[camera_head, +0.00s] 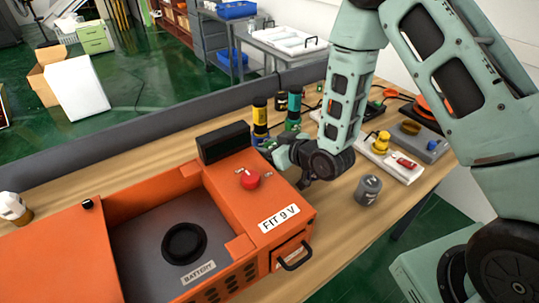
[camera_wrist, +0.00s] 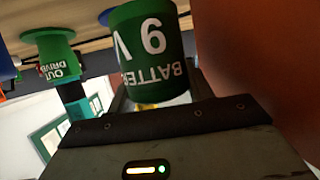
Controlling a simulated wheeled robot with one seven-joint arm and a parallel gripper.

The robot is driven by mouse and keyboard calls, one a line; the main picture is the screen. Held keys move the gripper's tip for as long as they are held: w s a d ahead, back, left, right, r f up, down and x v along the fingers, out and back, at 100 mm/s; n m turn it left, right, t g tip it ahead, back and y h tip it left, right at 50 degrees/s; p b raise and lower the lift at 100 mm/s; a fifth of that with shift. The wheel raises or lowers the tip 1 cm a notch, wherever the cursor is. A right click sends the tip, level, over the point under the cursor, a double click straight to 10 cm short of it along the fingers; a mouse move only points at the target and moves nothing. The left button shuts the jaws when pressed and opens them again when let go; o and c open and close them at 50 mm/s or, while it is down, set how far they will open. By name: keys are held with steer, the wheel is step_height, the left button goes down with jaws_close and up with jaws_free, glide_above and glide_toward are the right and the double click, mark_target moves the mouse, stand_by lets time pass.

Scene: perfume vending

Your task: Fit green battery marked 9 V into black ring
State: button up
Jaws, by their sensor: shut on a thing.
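The green battery (camera_wrist: 152,45) with white 9 V lettering is between the fingers of my gripper (camera_wrist: 155,98) in the wrist view, which is shut on it. The wrist picture looks turned over, with the wooden table along its top. In the head view my gripper (camera_head: 272,147) is low beside the far right corner of the orange case. I cannot make out the held battery clearly there. The black ring (camera_head: 184,243) lies on the grey floor of the orange case's recess, near the BATTERY label, and looks empty. The ring is well to the left and nearer than my gripper.
The orange case (camera_head: 250,205) has a FIT 9 V label, red knob (camera_head: 249,179) and black box (camera_head: 223,143). A yellow-and-black cylinder (camera_head: 260,118) and green cylinder (camera_head: 294,103) stand behind my gripper. A grey cylinder (camera_head: 367,191) stands at right. An orange surface (camera_wrist: 245,60) is close in the wrist view.

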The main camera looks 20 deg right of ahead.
steer(key=shift+f, duration=1.9)
steer(key=shift+f, duration=0.15)
steer(key=o, duration=1.2)
steer(key=shift+o, duration=0.2)
